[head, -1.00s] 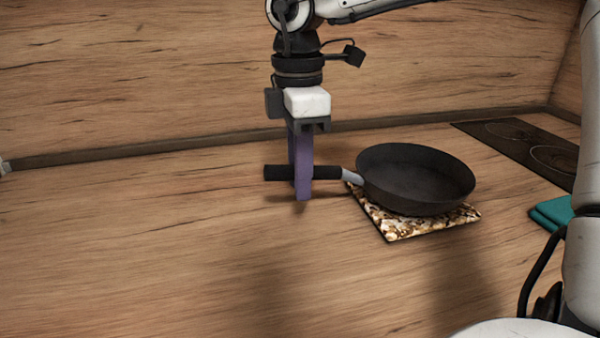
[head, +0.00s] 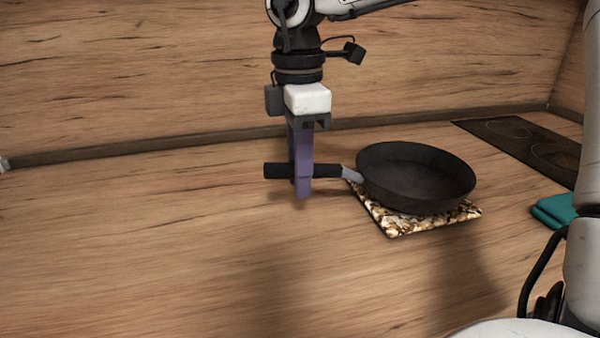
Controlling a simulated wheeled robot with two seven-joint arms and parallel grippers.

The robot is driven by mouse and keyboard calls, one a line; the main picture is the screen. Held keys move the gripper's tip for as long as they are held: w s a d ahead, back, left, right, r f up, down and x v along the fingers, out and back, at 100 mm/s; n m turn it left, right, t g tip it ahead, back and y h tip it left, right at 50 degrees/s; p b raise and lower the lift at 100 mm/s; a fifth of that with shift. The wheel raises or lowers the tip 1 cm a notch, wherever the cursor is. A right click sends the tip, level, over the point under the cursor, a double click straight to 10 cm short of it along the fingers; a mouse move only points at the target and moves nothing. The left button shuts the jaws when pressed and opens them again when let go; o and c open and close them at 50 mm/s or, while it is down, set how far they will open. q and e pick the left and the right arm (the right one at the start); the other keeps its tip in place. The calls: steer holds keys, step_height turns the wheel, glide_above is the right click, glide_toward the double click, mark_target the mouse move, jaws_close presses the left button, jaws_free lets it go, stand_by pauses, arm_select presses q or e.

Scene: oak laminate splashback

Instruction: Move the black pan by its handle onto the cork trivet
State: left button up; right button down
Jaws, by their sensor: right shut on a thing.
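The black pan (head: 415,178) is over the cork trivet (head: 395,228), a speckled brown and cream square mat whose front edge and left corner show beneath it. Whether the pan's base touches the trivet is hard to tell. The pan's black handle (head: 328,171) points left, with a grey metal piece joining it to the pan. My right gripper (head: 302,175) points down with its purple fingers shut on the handle. The pan covers most of the trivet. My left gripper is not in view.
A dark hob (head: 525,143) lies at the back right. A folded teal cloth (head: 553,211) lies at the right. The oak splashback (head: 150,75) rises behind the worktop. The worktop's left and front are clear.

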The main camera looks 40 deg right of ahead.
steer(key=shift+f+b, duration=0.5)
steer(key=shift+b, duration=0.05)
stand_by(0.5)
steer(key=c, duration=1.5)
jaws_free()
steer(key=shift+a, duration=0.1)
steer(key=shift+w+a+r+p, duration=0.25)
steer(key=shift+w+a, duration=0.1)
steer(key=shift+a, duration=0.25)
steer(key=shift+w+a+r+p, duration=0.1)
steer(key=shift+w+a+p, duration=0.2)
steer(key=shift+a, duration=0.25)
steer(key=shift+w+a+r+p, duration=0.2)
steer(key=shift+w+a+p, duration=0.3)
steer(key=shift+a, duration=0.4)
steer(key=shift+w+a+r+p, duration=0.3)
steer(key=shift+w+a, duration=0.2)
steer(key=shift+a, duration=0.4)
steer(key=shift+w+a+r+p, duration=0.15)
steer(key=shift+w+a+p, duration=0.35)
steer(key=shift+a, duration=0.4)
steer(key=shift+r, duration=0.1)
